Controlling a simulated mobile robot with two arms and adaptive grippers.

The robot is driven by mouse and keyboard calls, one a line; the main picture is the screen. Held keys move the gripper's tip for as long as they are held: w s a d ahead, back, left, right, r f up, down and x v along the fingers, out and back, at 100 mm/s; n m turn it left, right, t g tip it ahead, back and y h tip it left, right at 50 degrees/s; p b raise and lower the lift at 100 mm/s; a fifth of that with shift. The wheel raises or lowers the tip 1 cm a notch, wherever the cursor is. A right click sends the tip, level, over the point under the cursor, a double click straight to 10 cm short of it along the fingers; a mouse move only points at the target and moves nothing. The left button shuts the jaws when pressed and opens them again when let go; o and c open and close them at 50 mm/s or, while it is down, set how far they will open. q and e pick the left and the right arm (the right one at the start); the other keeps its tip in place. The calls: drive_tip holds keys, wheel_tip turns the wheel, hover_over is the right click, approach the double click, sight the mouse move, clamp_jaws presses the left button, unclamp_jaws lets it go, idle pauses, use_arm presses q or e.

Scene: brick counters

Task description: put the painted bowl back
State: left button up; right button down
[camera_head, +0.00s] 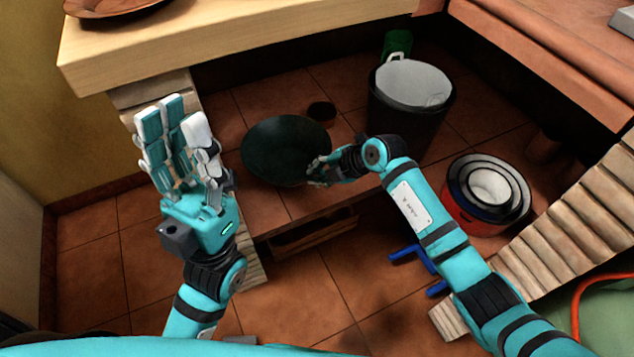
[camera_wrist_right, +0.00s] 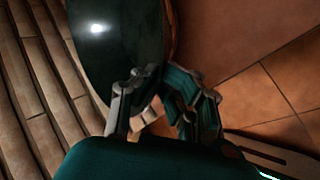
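A dark green bowl (camera_head: 285,148) is low, below counter height, in the head view. It also fills the upper left of the right wrist view (camera_wrist_right: 115,35). My right gripper (camera_head: 318,170) is at the bowl's right rim. In the wrist view its fingers (camera_wrist_right: 150,95) are closed about the bowl's edge, which partly hides behind them. A reddish-brown bowl or dish (camera_head: 112,8) sits on the wooden counter at the top left. My left gripper (camera_head: 172,125) is open and empty, its fingers pointing up, left of the green bowl and apart from it.
A wooden counter (camera_head: 230,45) runs across the top left. A dark bin (camera_head: 400,115) with a pale top, a green object (camera_head: 396,43) and a small brown round thing (camera_head: 321,112) stand behind. A red-and-black round container (camera_head: 480,215) is right. Tiled floor (camera_head: 90,275) is clear at lower left.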

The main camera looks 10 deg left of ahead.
wheel_tip(320, 180, down, 4)
drive_tip(key=shift+r+b, duration=0.25)
drive_tip(key=shift+b, duration=0.4)
drive_tip(key=shift+r, duration=0.1)
drive_tip(key=c, duration=1.9)
unclamp_jaws()
drive_tip(key=shift+f, duration=0.2)
drive_tip(key=o, duration=0.6)
drive_tip(key=shift+c, duration=0.2)
drive_tip(key=shift+r, duration=0.15)
